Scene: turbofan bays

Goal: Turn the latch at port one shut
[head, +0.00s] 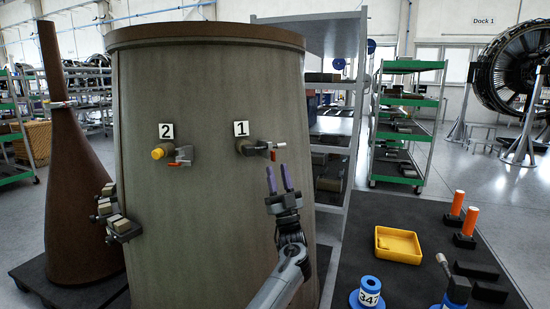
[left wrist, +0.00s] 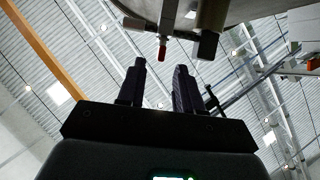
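The port one fitting (head: 250,147) sticks out of the big grey-brown casing (head: 210,230), beside the label 1 (head: 241,128). Its latch (head: 271,150) is a small grey lever with a red tip. My left gripper (head: 279,179) is just below and a little right of the latch, fingers pointing up, apart from it. In the left wrist view the two fingers (left wrist: 160,82) stand apart with nothing between them. The red-tipped latch (left wrist: 162,50) shows beyond the fingertips, with the fitting's dark end (left wrist: 207,45) to its right. My right gripper is not in view.
Port two, with a yellow cap (head: 158,153) and a red-handled latch (head: 180,157), is left on the casing. Small blocks on a bracket (head: 118,225) jut from its lower left. A dark bench at right holds a yellow tray (head: 385,243), blue spools (head: 370,292) and orange handles (head: 470,220).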

